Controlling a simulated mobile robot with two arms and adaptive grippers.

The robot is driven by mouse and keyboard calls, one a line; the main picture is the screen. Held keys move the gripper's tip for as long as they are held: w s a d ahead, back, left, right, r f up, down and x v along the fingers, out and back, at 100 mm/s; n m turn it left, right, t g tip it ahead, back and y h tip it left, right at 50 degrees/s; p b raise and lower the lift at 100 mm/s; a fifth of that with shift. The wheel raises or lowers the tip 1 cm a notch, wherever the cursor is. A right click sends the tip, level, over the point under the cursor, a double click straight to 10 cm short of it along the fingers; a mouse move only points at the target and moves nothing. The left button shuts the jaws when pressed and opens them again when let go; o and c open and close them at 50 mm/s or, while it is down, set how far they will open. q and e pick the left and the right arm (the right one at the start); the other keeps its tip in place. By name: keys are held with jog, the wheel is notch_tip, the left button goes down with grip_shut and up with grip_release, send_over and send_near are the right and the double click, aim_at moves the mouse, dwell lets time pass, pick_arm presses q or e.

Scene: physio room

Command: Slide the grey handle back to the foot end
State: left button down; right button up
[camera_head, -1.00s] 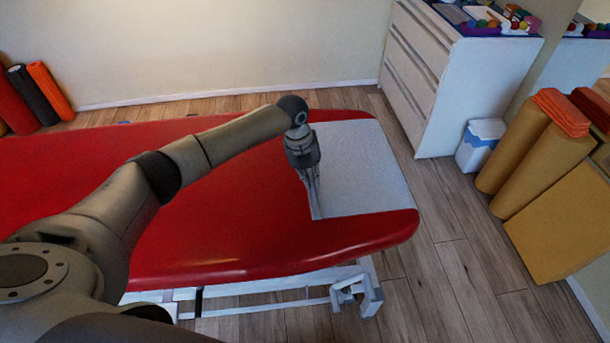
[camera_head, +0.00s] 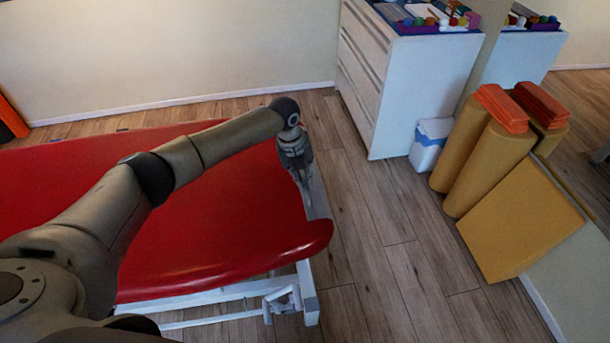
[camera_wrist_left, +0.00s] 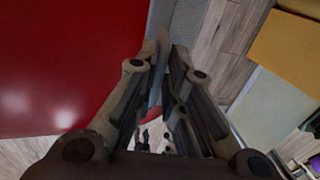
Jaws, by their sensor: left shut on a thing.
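The red treatment table (camera_head: 225,210) lies across the left and middle of the head view. My left gripper (camera_head: 304,182) is at its right-hand end, pointing down. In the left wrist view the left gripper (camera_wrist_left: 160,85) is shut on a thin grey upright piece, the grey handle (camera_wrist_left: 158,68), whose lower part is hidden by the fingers. A narrow pale strip of sheet (camera_head: 319,197) shows just right of the gripper, along the table's end. The rest of the red top in view is bare. My right gripper is not in view.
A white drawer cabinet (camera_head: 405,90) stands behind right of the table, with a small white-and-blue bin (camera_head: 428,145) beside it. Yellow rolls (camera_head: 480,150) and a yellow block (camera_head: 520,220) lean at the right. Wood floor (camera_head: 385,235) is clear between.

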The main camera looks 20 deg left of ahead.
pick_arm(q)
jog(key=shift+w+d+r, duration=0.1)
jog(key=shift+d, duration=0.05)
jog(key=c, duration=1.9)
grip_release()
jog(key=o, duration=0.4)
jog(key=shift+w+d, duration=0.1)
jog(key=shift+d, duration=0.05)
jog(key=r, duration=0.4)
jog(key=s+a+r, duration=0.1)
jog(key=r, duration=0.2)
jog(key=a+r, duration=0.1)
jog(key=r, duration=0.3)
jog(key=shift+s+r, duration=0.15)
jog(key=shift+r, duration=0.15)
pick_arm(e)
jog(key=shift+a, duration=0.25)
